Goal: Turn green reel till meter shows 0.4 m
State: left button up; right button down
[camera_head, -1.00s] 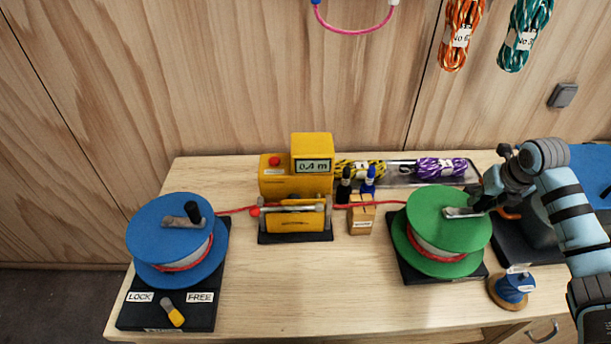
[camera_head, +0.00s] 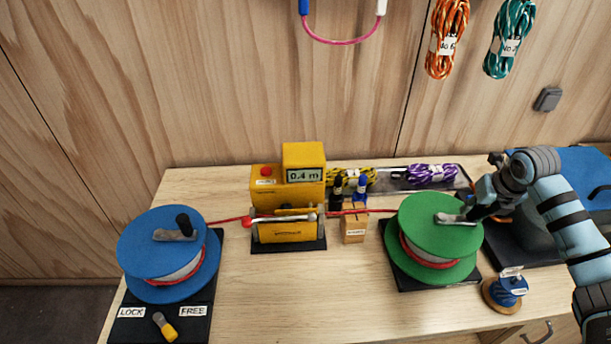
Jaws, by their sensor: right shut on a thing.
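The green reel (camera_head: 428,262) stands on a dark base at the right of the bench, with red cord wound on it. My right gripper (camera_head: 478,213) is at the outer end of the reel's metal crank (camera_head: 455,218), shut on the crank's handle, which the fingers mostly hide. The yellow meter (camera_head: 287,193) stands at the middle back, and its display (camera_head: 305,175) reads 0.4 m. The red cord (camera_head: 360,211) runs through the meter between the green reel and the blue reel (camera_head: 160,262). My left gripper is not in view.
The yellow lever (camera_head: 164,326) sits between the LOCK (camera_head: 131,312) and FREE (camera_head: 193,311) labels. Markers in a wooden block (camera_head: 354,228) stand behind the cord. A small blue spool (camera_head: 507,291) stands close to the green reel. The bench front centre is clear.

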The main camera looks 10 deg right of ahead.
jog(key=shift+s+a, duration=0.15)
jog(key=shift+s, duration=0.25)
jog(key=c, duration=1.3)
grip_release()
